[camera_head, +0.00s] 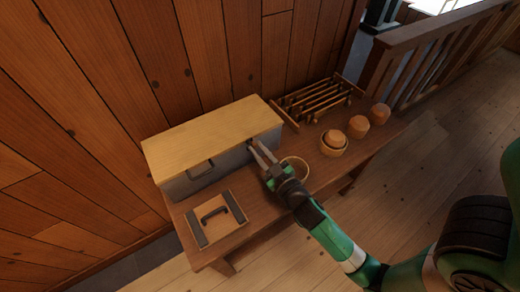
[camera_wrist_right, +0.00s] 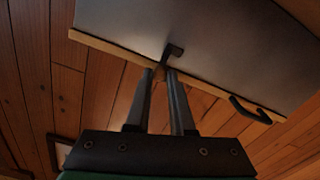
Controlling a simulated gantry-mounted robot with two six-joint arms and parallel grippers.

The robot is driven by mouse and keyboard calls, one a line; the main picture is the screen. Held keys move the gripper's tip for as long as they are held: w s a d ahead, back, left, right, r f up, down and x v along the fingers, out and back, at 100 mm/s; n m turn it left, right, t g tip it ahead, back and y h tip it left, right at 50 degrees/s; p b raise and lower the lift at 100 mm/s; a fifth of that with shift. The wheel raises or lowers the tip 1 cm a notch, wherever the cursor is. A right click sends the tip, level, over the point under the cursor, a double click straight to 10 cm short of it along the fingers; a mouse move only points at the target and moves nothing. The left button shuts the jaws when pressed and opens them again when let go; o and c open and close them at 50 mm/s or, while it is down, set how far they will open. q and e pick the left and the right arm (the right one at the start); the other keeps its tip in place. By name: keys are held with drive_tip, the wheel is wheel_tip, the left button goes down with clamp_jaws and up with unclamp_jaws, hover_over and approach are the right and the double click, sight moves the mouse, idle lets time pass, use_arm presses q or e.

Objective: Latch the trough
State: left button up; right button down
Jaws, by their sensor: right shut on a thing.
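The trough (camera_head: 228,167) is a long grey box with a pale wooden lid (camera_head: 212,132) lying shut on top. It stands on the bench against the plank wall. A dark handle (camera_head: 200,170) is on its front and also shows in the right wrist view (camera_wrist_right: 250,112). A small dark latch (camera_wrist_right: 173,51) sits on the front near the lid's edge. My right gripper (camera_head: 262,155) is at the front's right end, its fingers (camera_wrist_right: 161,75) shut on the latch, whose gripped part is mostly hidden. My left gripper is not in view.
A board with a dark handle (camera_head: 214,214) lies in front of the trough. A pale ring (camera_head: 296,167) is beside my right gripper. A spool rack (camera_head: 318,100) and several round wooden pieces (camera_head: 358,127) stand to the right. The wall closes off the back.

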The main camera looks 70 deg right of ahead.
idle(0.4)
drive_tip(key=c, duration=0.8)
unclamp_jaws()
drive_tip(key=b+v, duration=0.3)
drive_tip(key=v, duration=0.8)
drive_tip(key=shift+s+a+b, duration=0.2)
drive_tip(key=shift+s+b, duration=0.05)
drive_tip(key=shift+b, duration=0.05)
